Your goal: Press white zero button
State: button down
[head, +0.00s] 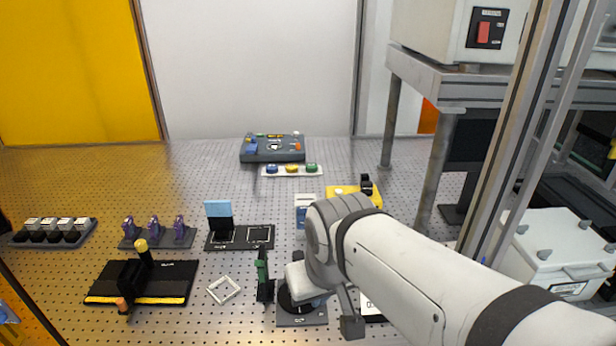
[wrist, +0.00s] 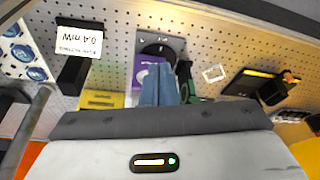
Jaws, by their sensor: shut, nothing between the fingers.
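A dark grey control console (head: 256,156) stands at the back middle of the perforated bench in the head view. It carries small coloured controls and a pale round spot (head: 274,147) at its centre. Its labels are too small to read, so I cannot tell which control is the white zero button. My gripper (wrist: 161,68) is shut and empty in the wrist view, its blue-grey fingers over a purple piece and a grey plate with a black round part (wrist: 158,46). In the head view my arm is low at the front, well short of the console; the fingers are hidden there.
A white strip with blue, yellow and green buttons (head: 291,170) lies before the console. A blue-topped stand (head: 218,210), a green upright part (head: 263,278) and a white frame (head: 224,290) are left of my arm. A raised shelf (head: 440,85) and metal post stand right. Bench space before the strip is fairly clear.

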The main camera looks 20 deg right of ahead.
jog(key=shift+s, duration=0.1)
notch_tip(320, 180, up, 6)
jog(key=m+t+h+b, duration=0.2)
jog(key=m+t+b, duration=0.4)
jog(key=m, duration=0.5)
send_over(339, 192)
jog(key=shift+s+r, duration=0.1)
jog(key=shift+s, duration=0.15)
notch_tip(339, 192, down, 9)
jog(key=b, duration=0.7)
jog(key=shift+a, duration=0.1)
jog(key=shift+f+b, duration=0.35)
jog(key=shift+b, duration=0.15)
